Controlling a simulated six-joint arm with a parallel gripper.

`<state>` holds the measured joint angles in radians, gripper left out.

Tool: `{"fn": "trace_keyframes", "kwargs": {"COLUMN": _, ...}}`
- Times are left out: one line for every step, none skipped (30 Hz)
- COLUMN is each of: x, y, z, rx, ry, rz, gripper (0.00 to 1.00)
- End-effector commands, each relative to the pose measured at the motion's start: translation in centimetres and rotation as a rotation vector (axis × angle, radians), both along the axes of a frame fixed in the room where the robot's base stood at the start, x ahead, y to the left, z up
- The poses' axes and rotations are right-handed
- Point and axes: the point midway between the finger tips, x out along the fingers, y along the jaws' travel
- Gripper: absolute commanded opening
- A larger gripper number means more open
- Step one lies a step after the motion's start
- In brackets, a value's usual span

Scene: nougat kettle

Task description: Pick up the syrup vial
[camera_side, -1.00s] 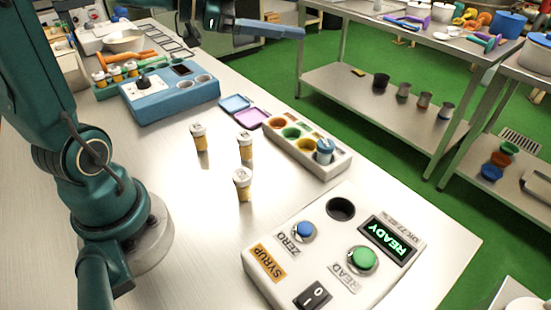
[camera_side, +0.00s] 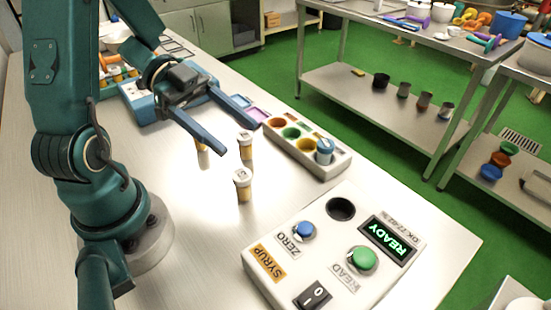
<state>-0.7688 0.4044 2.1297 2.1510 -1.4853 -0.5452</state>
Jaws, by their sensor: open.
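Three amber vials with pale caps stand upright on the steel table: a near one (camera_side: 243,188), a middle one (camera_side: 245,152) and a left one (camera_side: 201,147). I cannot tell which of them is the syrup vial, as any markings are too small to read. My gripper (camera_side: 242,135) is open and empty, its two blue fingers spread and pointing toward the lower right. The nearer finger passes in front of the left vial and hides its cap. The fingertips appear close to the middle vial's cap in the picture; their height above the table is unclear.
A white reader (camera_side: 290,252) labelled SYRUP, with a dark round hole, buttons and a green READY display, stands at the front right. A white rack (camera_side: 338,168) with coloured wells holds a blue-capped container (camera_side: 324,151). Bare table lies left of the vials.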

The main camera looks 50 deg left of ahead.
Motion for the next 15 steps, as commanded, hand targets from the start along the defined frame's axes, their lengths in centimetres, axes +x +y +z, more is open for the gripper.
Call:
{"fn": "trace_keyframes", "kwargs": {"x": -0.1, "y": -0.1, "z": -1.1, "rx": -0.007, "ry": 0.009, "rz": 0.0, "gripper": 0.79}}
{"fn": "trace_keyframes", "kwargs": {"x": -0.1, "y": -0.1, "z": -1.8, "rx": -0.009, "ry": 0.009, "rz": 0.001, "gripper": 0.79}}
{"fn": "trace_keyframes", "kwargs": {"x": 0.0, "y": -0.1, "z": -2.8, "rx": -0.01, "ry": 0.01, "rz": 0.002, "gripper": 0.79}}
{"fn": "trace_keyframes", "kwargs": {"x": -0.1, "y": -0.1, "z": -3.5, "rx": -0.009, "ry": 0.01, "rz": 0.002, "gripper": 0.79}}
{"fn": "trace_keyframes", "kwargs": {"x": -0.1, "y": -0.1, "z": -4.2, "rx": -0.009, "ry": 0.01, "rz": 0.002, "gripper": 0.79}}
{"fn": "trace_keyframes", "kwargs": {"x": -0.1, "y": -0.1, "z": -5.3, "rx": -0.008, "ry": 0.009, "rz": 0.001, "gripper": 0.79}}
{"fn": "trace_keyframes", "kwargs": {"x": -0.1, "y": -0.1, "z": -5.9, "rx": -0.008, "ry": 0.008, "rz": 0.001, "gripper": 0.79}}
{"fn": "trace_keyframes", "kwargs": {"x": -0.1, "y": -0.1, "z": -6.6, "rx": -0.007, "ry": 0.008, "rz": 0.001, "gripper": 0.79}}
{"fn": "trace_keyframes", "kwargs": {"x": -0.1, "y": -0.1, "z": -7.3, "rx": -0.005, "ry": 0.006, "rz": 0.002, "gripper": 0.79}}
{"fn": "trace_keyframes", "kwargs": {"x": 0.0, "y": 0.0, "z": -7.7, "rx": -0.004, "ry": 0.005, "rz": 0.002, "gripper": 0.79}}
{"fn": "trace_keyframes", "kwargs": {"x": 0.0, "y": 0.0, "z": -8.1, "rx": -0.003, "ry": 0.003, "rz": 0.002, "gripper": 0.79}}
{"fn": "trace_keyframes", "kwargs": {"x": 0.0, "y": 0.0, "z": -8.5, "rx": -0.003, "ry": 0.002, "rz": 0.001, "gripper": 0.79}}
{"fn": "trace_keyframes", "kwargs": {"x": 0.0, "y": 0.0, "z": -8.8, "rx": -0.001, "ry": 0.0, "rz": 0.001, "gripper": 0.79}}
{"fn": "trace_keyframes", "kwargs": {"x": 0.0, "y": 0.0, "z": -9.0, "rx": 0.0, "ry": 0.001, "rz": 0.0, "gripper": 0.79}}
{"fn": "trace_keyframes", "kwargs": {"x": 0.0, "y": -0.1, "z": -9.2, "rx": 0.0, "ry": 0.0, "rz": 0.0, "gripper": 0.79}}
